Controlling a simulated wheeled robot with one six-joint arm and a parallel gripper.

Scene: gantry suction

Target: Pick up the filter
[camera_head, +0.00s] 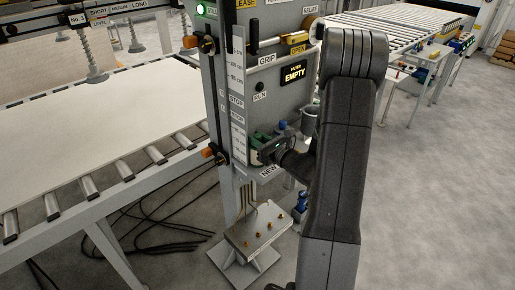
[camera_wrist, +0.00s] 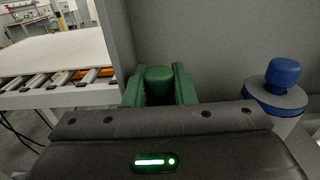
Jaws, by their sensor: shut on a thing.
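My gripper (camera_wrist: 158,88) is shut on a green round-topped piece (camera_wrist: 158,76), which looks like the filter. It sits between the two green fingers in the wrist view; its lower part is hidden behind the gripper body. In the head view my gripper (camera_head: 264,150) is at the front of the grey machine post, just above the label "NEW" (camera_head: 269,171). The held piece is hard to make out there, and I cannot tell whether it still touches its seat. A blue-capped cylinder (camera_wrist: 283,74) stands to the right of my gripper.
A roller conveyor (camera_head: 84,188) with a pale board (camera_head: 90,125) is at left. Cables lie on the floor; open floor is at right.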

